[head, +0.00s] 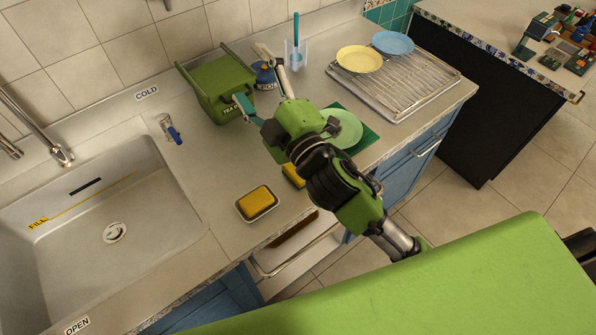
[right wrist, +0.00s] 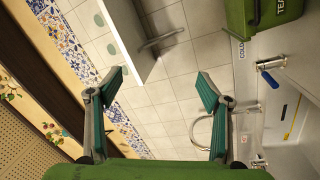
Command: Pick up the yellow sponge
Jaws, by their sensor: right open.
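A yellow sponge (head: 256,200) lies in a small shallow dish (head: 240,211) on the counter, right of the sink. A second yellow block (head: 292,177), perhaps another sponge, lies further right, partly hidden by my right arm. My right gripper (head: 254,78) is open above the counter, in front of the green box and well beyond both yellow things. In the right wrist view the gripper (right wrist: 160,88) shows two spread teal fingers with nothing between them. No sponge shows in the right wrist view. My left gripper is not in view.
A green box (head: 218,82) and a blue container (head: 265,74) stand near the gripper. A glass with a brush (head: 296,55) is at the wall. A green plate (head: 345,128), a drying rack (head: 410,90) with plates and the sink (head: 100,215) flank the space. A drawer (head: 298,250) stands open below.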

